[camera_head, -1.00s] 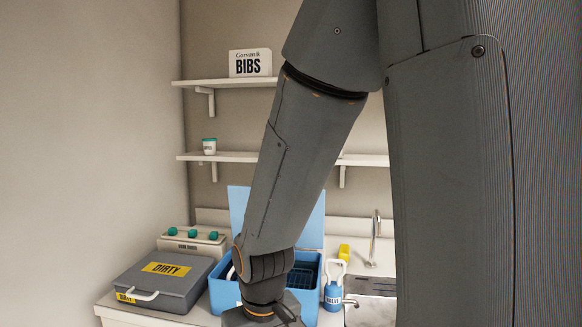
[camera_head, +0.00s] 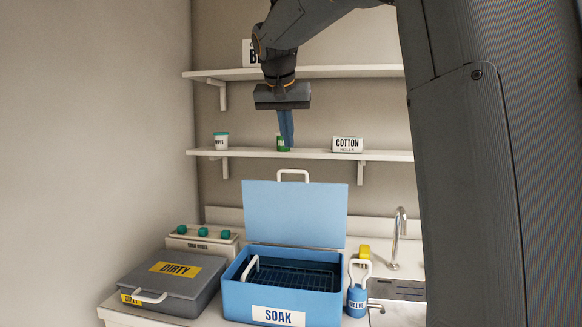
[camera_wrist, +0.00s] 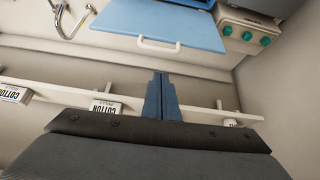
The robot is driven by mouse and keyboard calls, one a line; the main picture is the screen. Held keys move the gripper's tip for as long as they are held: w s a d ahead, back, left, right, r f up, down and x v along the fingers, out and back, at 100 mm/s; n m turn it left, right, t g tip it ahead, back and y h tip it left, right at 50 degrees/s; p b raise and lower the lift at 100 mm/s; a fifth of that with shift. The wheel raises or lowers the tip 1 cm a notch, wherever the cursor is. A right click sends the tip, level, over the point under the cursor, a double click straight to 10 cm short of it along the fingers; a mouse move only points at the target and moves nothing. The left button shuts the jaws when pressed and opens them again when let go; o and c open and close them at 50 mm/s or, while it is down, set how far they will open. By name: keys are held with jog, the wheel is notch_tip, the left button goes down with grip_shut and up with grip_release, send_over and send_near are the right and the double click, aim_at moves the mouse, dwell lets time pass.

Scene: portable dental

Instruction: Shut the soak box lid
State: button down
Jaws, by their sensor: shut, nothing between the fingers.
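The blue soak box (camera_head: 282,296) stands on the counter with a white SOAK label on its front. Its lid (camera_head: 295,213) is open and stands up at the back, with a white handle (camera_head: 293,173) on its top edge. A dark wire basket with a white handle sits inside the box. My gripper (camera_head: 286,143) is shut and empty, pointing down above the lid in front of the lower shelf. In the wrist view, the lid (camera_wrist: 158,20) and its handle (camera_wrist: 158,46) lie beyond my shut fingertips (camera_wrist: 161,78), apart from them.
A grey DIRTY case (camera_head: 165,285) stands left of the soak box, with a box with teal knobs (camera_head: 201,240) behind it. A blue VALVE bottle (camera_head: 357,299) and the sink tap (camera_head: 398,235) are on the right. Shelves (camera_head: 300,154) with small containers run along the wall.

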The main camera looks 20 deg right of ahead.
jog(key=w+d+r+p+x, duration=0.1)
jog(key=p+x, duration=0.2)
jog(key=x, duration=0.6)
jog(key=shift+s+a+f+p, duration=0.15)
jog(key=shift+s+a, duration=0.35)
jog(key=shift+s, duration=0.3)
jog(key=shift+s+a+f+p, duration=0.15)
jog(key=shift+s+a, duration=0.35)
jog(key=shift+s, duration=0.35)
